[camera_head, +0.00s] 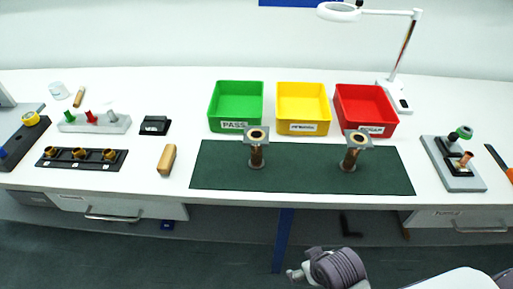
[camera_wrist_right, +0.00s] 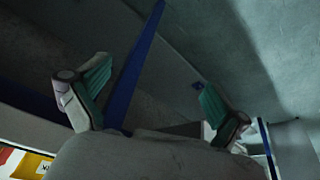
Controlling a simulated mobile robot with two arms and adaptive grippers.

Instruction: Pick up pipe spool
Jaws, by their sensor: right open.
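Two pipe spools stand upright on a dark green mat (camera_head: 300,180) in the head view. The left pipe spool (camera_head: 257,155) and the right pipe spool (camera_head: 353,157) each have a brown pipe body with a grey square flange on top and a round base. My right arm shows at the bottom of the head view, below the table's front edge and apart from both spools. In the right wrist view my right gripper (camera_wrist_right: 150,100) is open, with its two green-padded fingers wide apart and nothing between them. My left gripper is not in view.
Green (camera_head: 235,127), yellow (camera_head: 303,128) and red (camera_head: 367,127) trays stand behind the mat. A lamp (camera_head: 393,90) stands at the back right. A grey fixture (camera_head: 455,183) is right of the mat. A wooden block (camera_head: 167,159) and several small fixtures lie to the left.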

